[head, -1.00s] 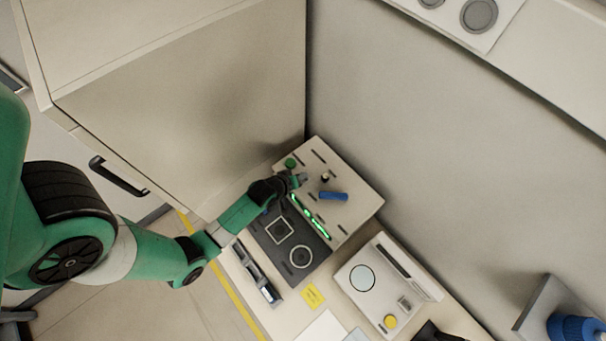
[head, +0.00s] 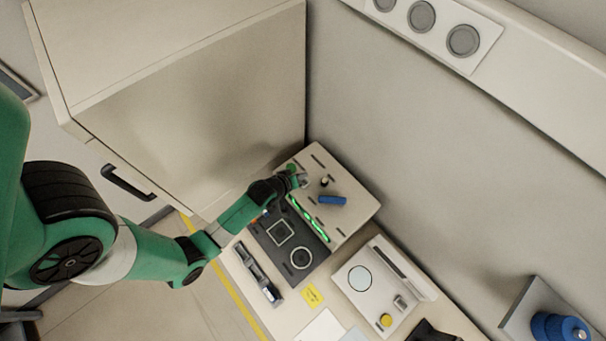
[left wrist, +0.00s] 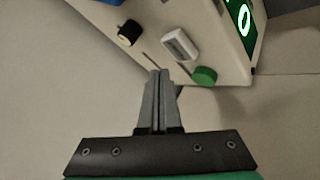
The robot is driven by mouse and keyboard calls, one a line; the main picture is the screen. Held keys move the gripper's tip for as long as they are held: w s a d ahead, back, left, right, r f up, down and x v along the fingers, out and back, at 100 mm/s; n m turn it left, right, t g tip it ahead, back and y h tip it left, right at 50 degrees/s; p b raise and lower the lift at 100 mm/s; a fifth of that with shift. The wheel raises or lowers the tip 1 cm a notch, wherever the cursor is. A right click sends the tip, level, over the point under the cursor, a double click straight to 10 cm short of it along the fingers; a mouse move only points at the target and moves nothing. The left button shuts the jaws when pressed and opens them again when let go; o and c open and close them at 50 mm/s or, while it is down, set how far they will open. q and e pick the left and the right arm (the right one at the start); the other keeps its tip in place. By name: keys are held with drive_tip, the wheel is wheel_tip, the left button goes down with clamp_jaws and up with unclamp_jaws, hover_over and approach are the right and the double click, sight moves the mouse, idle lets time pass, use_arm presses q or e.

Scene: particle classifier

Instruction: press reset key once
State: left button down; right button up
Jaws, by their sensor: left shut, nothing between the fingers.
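The classifier is a beige box (head: 358,206) with a glowing green bar on its front edge. In the left wrist view its panel (left wrist: 215,60) carries a white rectangular key (left wrist: 180,45), a round green button (left wrist: 205,75) and a black knob (left wrist: 128,33). No label is readable, so I cannot tell which is the reset key. My left gripper (head: 301,180) is at the box's left end; in the left wrist view its fingers (left wrist: 160,73) are shut and empty, their tips near the white key and green button. Contact cannot be told. My right gripper is not in view.
A blue handle (head: 332,200) sits on the box beside the knob. A dark plate (head: 280,252) lies in front of it. A white instrument with a round dial (head: 360,279) stands to the right. A large cabinet (head: 190,100) rises close on the left, and a wall stands behind.

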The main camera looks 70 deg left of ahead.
use_arm(q)
wheel_tip(320, 180, up, 4)
drive_tip(key=shift+f+p, duration=0.25)
drive_tip(key=shift+p, duration=0.85)
drive_tip(key=shift+f, duration=0.1)
